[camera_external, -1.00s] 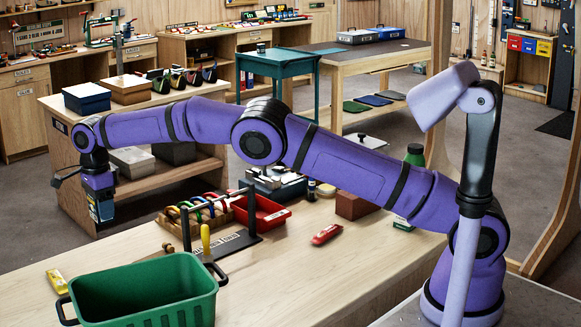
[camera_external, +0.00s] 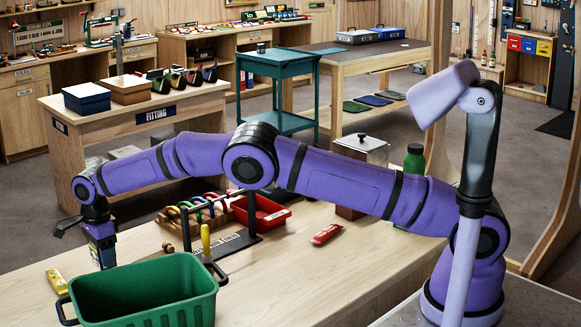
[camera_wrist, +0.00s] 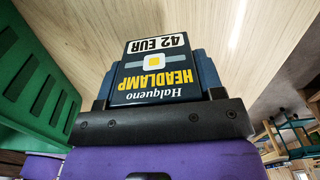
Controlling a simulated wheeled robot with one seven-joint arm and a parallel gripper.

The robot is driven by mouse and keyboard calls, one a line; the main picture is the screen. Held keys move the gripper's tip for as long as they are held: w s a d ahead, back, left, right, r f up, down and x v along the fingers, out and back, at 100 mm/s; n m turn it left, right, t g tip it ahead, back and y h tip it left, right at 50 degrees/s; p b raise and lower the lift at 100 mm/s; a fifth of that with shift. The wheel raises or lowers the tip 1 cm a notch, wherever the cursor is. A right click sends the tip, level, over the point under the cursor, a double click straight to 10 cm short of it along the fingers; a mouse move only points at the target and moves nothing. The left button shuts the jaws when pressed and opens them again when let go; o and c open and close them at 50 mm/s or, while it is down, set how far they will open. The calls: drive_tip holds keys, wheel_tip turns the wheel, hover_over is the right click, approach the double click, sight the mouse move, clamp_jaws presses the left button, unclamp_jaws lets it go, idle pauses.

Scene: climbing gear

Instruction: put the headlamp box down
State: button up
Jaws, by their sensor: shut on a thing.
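The headlamp box (camera_wrist: 155,70) is dark with yellow lettering and a white price label, and it fills the middle of the wrist view. My gripper (camera_external: 104,250) is shut on the box, with a finger on each side of it. In the external view the box (camera_external: 105,257) shows small at the end of my arm, low by the workbench top (camera_external: 290,262), behind the green crate. I cannot tell whether its lower end touches the wood.
The green crate (camera_external: 145,290) stands at the front, close beside my gripper; its wall (camera_wrist: 35,85) also shows at the left in the wrist view. A yellow packet (camera_external: 57,281) lies left. A rack of coloured loops (camera_external: 190,213) is to the right.

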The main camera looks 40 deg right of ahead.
drive_tip(key=shift+f, duration=1.8)
drive_tip(key=shift+f, duration=0.1)
drive_tip(key=o, duration=1)
wheel_tip(320, 180, up, 12)
drive_tip(key=shift+r, duration=0.15)
drive_tip(key=shift+d, duration=0.1)
